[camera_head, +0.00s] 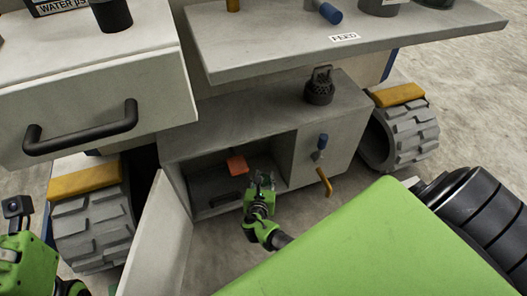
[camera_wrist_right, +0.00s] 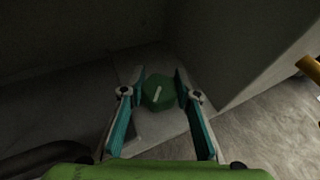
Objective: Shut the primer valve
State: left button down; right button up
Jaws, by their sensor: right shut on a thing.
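A green knob (camera_wrist_right: 158,92) with a white line on it sits inside the open cabinet in the right wrist view. The line runs nearly up the picture, leaning slightly right. I cannot tell for sure that this knob is the primer valve. My right gripper (camera_wrist_right: 159,84) has a finger on either side of the knob and is shut on it. In the head view my right gripper (camera_head: 262,180) reaches into the cabinet opening and hides the knob. My left arm shows at the lower left edge of the head view; its fingers cannot be made out.
The grey cabinet (camera_head: 225,132) has an open door (camera_head: 160,240) at left. An orange-red piece (camera_head: 237,164) is inside. A blue-topped fitting (camera_head: 322,142) and an orange handle (camera_head: 325,182) stick out to the right. A shelf (camera_head: 290,50) and drawer handle (camera_head: 80,133) overhang above.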

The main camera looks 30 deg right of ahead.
jog(key=shift+m+g+h+b, duration=0.4)
jog(key=shift+m+g+h, duration=0.5)
jog(key=shift+m+h, duration=0.25)
jog(key=shift+d, duration=0.1)
jog(key=o, duration=1.1)
jog(key=shift+s+a+r+y, duration=0.15)
jog(key=shift+s+a+y, duration=0.15)
jog(key=shift+a, duration=0.15)
jog(key=v, duration=1.1)
